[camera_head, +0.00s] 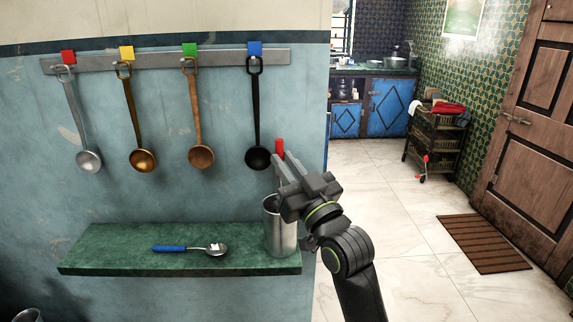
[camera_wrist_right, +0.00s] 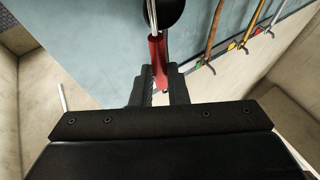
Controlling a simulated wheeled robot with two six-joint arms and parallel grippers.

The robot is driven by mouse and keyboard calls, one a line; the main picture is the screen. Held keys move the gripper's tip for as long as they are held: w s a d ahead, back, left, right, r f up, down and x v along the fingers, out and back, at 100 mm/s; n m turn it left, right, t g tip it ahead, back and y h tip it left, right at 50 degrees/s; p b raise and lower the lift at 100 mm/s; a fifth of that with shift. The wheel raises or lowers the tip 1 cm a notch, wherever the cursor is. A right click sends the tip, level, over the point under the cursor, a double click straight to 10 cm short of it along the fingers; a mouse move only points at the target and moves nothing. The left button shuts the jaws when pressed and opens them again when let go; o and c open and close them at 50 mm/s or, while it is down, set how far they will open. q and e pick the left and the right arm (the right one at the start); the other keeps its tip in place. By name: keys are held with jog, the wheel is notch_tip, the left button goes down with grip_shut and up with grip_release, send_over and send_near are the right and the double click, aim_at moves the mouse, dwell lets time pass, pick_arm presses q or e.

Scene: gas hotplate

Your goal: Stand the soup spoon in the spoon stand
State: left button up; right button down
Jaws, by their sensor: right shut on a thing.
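My right gripper (camera_head: 281,168) is shut on a red-handled spoon, probably the soup spoon (camera_head: 279,147), above the steel cylindrical spoon stand (camera_head: 279,240) at the right end of the shelf. My left gripper is not in view.
A blue-handled spoon (camera_head: 190,248) lies on the green shelf (camera_head: 110,258). Several ladles hang from a wall rail (camera_head: 220,59) with coloured tags; the black ladle (camera_head: 257,158) hangs just left of my right gripper. Open floor lies to the right.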

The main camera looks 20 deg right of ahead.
jog(key=c, duration=1.3)
grip_release()
jog(key=shift+c, duration=0.2)
pick_arm(q)
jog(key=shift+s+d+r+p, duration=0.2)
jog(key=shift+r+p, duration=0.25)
jog(key=shift+p, duration=0.35)
pick_arm(e)
jog(key=v, duration=1.7)
jog(key=shift+s, duration=0.25)
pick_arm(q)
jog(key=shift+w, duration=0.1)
